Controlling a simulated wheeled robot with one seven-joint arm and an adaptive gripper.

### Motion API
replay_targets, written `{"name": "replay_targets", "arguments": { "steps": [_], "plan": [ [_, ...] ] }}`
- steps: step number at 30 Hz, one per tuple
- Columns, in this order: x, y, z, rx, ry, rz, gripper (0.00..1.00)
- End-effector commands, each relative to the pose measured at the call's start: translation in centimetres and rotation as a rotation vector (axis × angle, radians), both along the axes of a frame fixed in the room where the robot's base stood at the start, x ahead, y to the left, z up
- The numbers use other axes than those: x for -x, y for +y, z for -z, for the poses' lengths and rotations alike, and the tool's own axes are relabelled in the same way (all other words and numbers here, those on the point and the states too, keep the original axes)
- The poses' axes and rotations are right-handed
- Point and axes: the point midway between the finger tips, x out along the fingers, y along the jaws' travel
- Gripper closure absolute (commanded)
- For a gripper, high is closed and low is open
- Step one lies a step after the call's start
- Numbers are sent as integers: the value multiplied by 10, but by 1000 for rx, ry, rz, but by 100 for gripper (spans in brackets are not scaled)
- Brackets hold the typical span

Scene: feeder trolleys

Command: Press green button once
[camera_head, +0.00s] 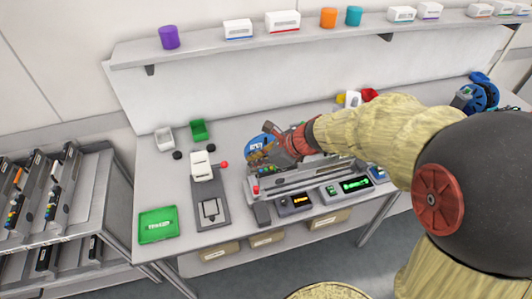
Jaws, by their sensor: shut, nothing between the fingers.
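A small box with a green button (331,190) stands near the front of the table, left of a dark box with a lit green display (356,184). The button's details are too small to tell. My gripper (270,150) is shut and empty at the end of my arm, which reaches in from the right. It is over the long grey feeder (290,182), behind and to the left of the green button, and apart from it. A blue disc (257,143) shows partly behind my gripper.
A box with an orange display (296,201) stands left of the green button. A red knob (256,190) is at the feeder's left end. A green tray (158,225) and a grey press-like device (208,190) stand on the left. A shelf (200,50) runs along the back.

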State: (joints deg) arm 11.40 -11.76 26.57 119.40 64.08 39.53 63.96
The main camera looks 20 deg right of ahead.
Motion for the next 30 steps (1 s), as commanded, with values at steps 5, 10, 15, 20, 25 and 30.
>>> {"name": "replay_targets", "arguments": {
  "steps": [5,10,15,20,25,30],
  "plan": [
    [-42,-27,-10,-254,193,399,100],
    [-65,-50,0,-432,323,689,100],
    [-74,-63,9,-520,385,832,100],
    [-75,-66,13,-536,396,859,100],
    [-75,-65,13,-534,394,857,100],
    [-75,-65,15,-534,394,855,100]
  ]
}}
